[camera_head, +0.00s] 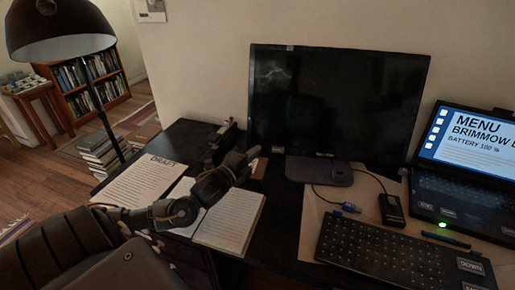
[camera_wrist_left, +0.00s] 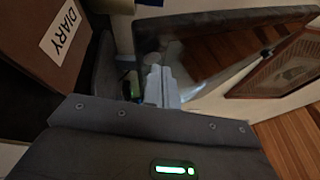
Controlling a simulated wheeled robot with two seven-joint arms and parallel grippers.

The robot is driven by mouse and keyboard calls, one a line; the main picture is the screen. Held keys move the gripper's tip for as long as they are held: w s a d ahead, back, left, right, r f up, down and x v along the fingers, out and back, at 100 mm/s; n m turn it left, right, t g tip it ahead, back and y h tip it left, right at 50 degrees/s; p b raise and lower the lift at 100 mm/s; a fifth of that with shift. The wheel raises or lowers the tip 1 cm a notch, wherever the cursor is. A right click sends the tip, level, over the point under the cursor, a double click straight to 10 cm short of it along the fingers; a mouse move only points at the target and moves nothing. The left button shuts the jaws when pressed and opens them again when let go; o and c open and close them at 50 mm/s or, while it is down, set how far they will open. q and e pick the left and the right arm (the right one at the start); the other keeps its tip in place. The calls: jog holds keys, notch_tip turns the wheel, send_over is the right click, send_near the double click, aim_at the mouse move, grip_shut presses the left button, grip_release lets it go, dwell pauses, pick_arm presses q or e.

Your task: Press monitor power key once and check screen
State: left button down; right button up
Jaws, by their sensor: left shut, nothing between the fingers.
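The black monitor (camera_head: 335,105) stands on its base (camera_head: 320,171) against the wall, and its screen is dark. A power key cannot be made out on its frame. My left gripper (camera_head: 250,155) is shut and empty, just left of the monitor's lower left corner; I cannot tell whether it touches anything. In the left wrist view, the shut fingers (camera_wrist_left: 162,86) point toward a dark, glossy edge, probably the monitor. My right gripper is not in view.
Right of the monitor is a lit laptop (camera_head: 469,135) showing a menu. A black keyboard (camera_head: 390,255), a small black box (camera_head: 391,209) and a blue-ended cable (camera_head: 349,208) lie in front. An open book (camera_head: 230,222) and a draft sheet (camera_head: 140,182) lie under my left arm.

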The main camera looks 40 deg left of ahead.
pick_arm(q)
jog(key=shift+w+a, duration=0.1)
jog(key=shift+w, duration=0.1)
dwell(0.6)
jog(key=shift+s+d+r+p, duration=0.2)
jog(key=shift+s+p, duration=0.15)
jog(key=shift+p, duration=0.15)
jog(key=shift+s+d, duration=0.1)
jog(key=shift+s, duration=0.1)
jog(key=s+d+p, duration=0.1)
jog(key=s+d+r+p, duration=0.1)
jog(key=s+p, duration=0.1)
jog(key=s+d+p, duration=0.1)
jog(key=s, duration=0.1)
jog(key=shift+r, duration=0.35)
